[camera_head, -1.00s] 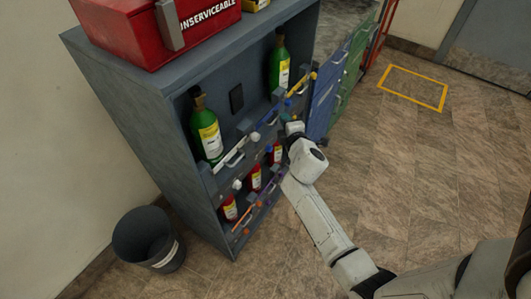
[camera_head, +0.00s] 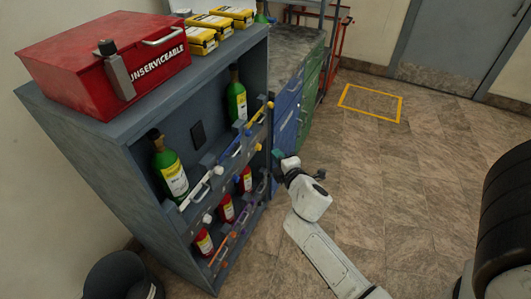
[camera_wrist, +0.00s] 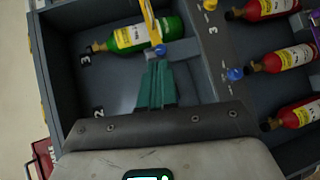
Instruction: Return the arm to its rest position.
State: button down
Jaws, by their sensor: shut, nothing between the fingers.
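My gripper (camera_head: 278,156) is in front of the grey bottle cabinet (camera_head: 75,118), near its right edge, with my white arm reaching up from the lower right. In the wrist view its green fingers (camera_wrist: 156,82) are together with nothing between them, and they point at the cabinet. A green bottle (camera_wrist: 140,35) lies beyond the fingertips in that view, apart from them as far as I can tell. Green bottles stand in the upper row, one at left (camera_head: 171,172) and one at right (camera_head: 236,100).
Red bottles (camera_head: 227,208) stand in the lower row. A red "UNSERVICEABLE" case (camera_head: 85,65) and yellow boxes (camera_head: 202,40) sit on top. A dark bin (camera_head: 120,278) stands at lower left. A blue drawer unit (camera_head: 286,115) adjoins the cabinet. The floor at right (camera_head: 430,150) is clear.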

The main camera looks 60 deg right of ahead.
jog(key=shift+s+d+r, duration=0.1)
jog(key=shift+s+r, duration=0.05)
jog(key=shift+s, duration=0.55)
jog(key=shift+s+r, duration=0.15)
jog(key=shift+s, duration=0.55)
jog(key=s+a+f+m+g+y, duration=0.2)
jog(key=s+a+m+g+y, duration=0.1)
jog(key=a, duration=0.5)
jog(key=s+a+f+m+g+y, duration=0.2)
jog(key=s+a+m+g+y, duration=0.1)
jog(key=a, duration=0.6)
jog(key=s+a+f+m+g+y, duration=0.2)
jog(key=s+a, duration=0.4)
jog(key=a, duration=0.3)
jog(key=m+g+y, duration=0.1)
jog(key=m+g, duration=0.1)
jog(key=shift+s+a+m+g+y, duration=0.25)
jog(key=shift+s+m+g+y, duration=0.05)
jog(key=shift+g, duration=0.1)
